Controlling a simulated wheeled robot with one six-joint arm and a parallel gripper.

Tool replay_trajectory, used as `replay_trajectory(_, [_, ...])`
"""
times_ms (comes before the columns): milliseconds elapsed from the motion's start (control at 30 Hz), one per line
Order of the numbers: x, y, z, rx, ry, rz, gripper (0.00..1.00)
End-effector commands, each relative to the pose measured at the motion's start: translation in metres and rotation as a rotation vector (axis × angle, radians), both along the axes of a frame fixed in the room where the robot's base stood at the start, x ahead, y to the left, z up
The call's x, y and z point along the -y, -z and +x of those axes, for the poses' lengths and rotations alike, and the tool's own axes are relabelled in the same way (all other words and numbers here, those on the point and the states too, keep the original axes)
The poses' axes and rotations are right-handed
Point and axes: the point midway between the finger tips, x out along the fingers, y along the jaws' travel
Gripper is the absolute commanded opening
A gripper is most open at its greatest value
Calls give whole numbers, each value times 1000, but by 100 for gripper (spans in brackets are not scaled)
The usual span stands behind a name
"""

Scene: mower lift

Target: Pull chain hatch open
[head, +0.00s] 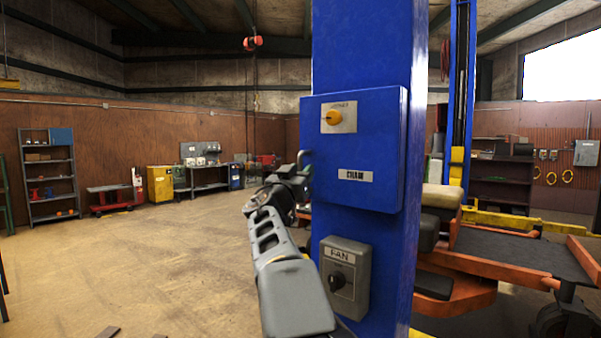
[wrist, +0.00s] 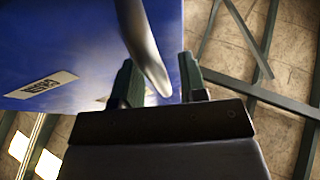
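The chain hatch (head: 375,150) is a blue door on the blue column, with a small white label (head: 355,176) that seems to read CHAIN. It looks closed. Its curved metal handle (head: 303,157) is at the left edge. My gripper (head: 301,178) is at that edge, by the lower part of the handle. In the wrist view the handle (wrist: 143,42) reaches down between the two dark fingers of my gripper (wrist: 161,85). The fingers are apart, with gaps visible beside the handle. The hatch (wrist: 60,45) and its label (wrist: 42,86) fill the upper left there.
A yellow knob on a plate (head: 338,117) is on the hatch's upper part. A grey FAN switch box (head: 344,278) sticks out of the column below. An orange and black lift (head: 500,255) stands to the right. The floor (head: 150,265) to the left is mostly open.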

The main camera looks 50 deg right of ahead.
Motion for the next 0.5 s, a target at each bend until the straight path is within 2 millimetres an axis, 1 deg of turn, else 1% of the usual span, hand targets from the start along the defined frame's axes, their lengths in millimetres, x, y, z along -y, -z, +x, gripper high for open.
replay_trajectory(67, [0,0,0,0,0,0,39])
replay_trajectory(400, [0,0,0,0,0,0,6])
replay_trajectory(467, [0,0,0,0,0,0,1])
replay_trajectory(500, [0,0,0,0,0,0,0])
